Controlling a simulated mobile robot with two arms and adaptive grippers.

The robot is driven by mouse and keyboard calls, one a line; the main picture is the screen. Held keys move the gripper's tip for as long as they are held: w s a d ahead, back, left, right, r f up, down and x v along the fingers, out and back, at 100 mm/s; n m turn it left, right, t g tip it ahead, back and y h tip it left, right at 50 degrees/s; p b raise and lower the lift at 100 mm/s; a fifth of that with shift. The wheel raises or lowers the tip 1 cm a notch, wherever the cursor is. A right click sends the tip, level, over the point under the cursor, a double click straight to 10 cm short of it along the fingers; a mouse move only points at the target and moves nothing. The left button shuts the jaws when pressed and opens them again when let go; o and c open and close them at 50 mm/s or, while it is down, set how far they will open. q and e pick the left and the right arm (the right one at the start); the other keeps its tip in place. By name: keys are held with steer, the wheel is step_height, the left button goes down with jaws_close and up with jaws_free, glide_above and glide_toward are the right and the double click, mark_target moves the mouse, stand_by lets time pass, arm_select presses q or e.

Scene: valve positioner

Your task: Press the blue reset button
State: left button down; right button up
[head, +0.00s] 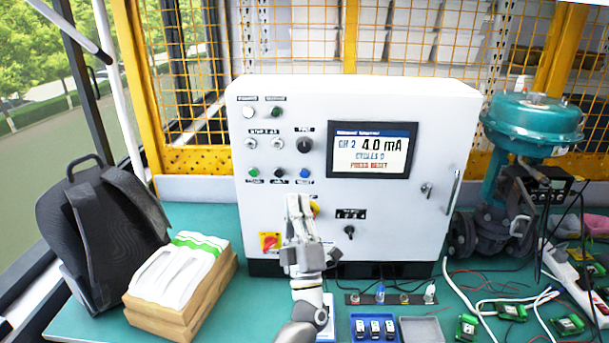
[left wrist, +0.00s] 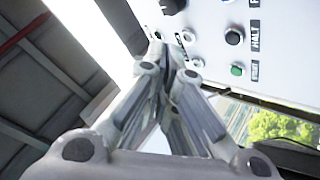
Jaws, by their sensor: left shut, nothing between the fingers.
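The blue reset button (head: 305,173) is at the right end of the lower row of three buttons on the white control box (head: 400,230). A green button (head: 254,172) and a black button (head: 279,173) are to its left. My left gripper (head: 298,203) is shut and empty, with its fingers pointing up just below the blue button in the picture. I cannot tell its distance from the panel. In the left wrist view the shut fingertips (left wrist: 172,52) show with the green button (left wrist: 237,70) and the black HALT button (left wrist: 234,36); the blue button is not clearly visible there.
The screen (head: 372,150) reads 4.0 mA and PRESS RESET. A red-and-yellow switch (head: 270,242) is left of my gripper. A backpack (head: 100,230) and stacked boxes (head: 180,285) stand left. A teal valve (head: 525,125) stands right. A blue tray (head: 374,328) lies in front.

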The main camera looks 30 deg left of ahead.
mark_target(305, 173)
arm_select(q)
steer(key=shift+w+a+b, duration=0.75)
steer(key=shift+w, duration=0.5)
steer(key=shift+w+a+b, duration=0.75)
steer(key=shift+w+a, duration=0.05)
steer(key=shift+w, duration=0.45)
steer(key=shift+w+a+b, duration=0.75)
steer(key=shift+w, duration=0.5)
steer(key=shift+w+a, duration=0.1)
steer(key=shift+w, duration=0.05)
steer(key=shift+w+a+b, duration=0.1)
steer(key=shift+w+b, duration=0.1)
steer(key=shift+b, duration=0.15)
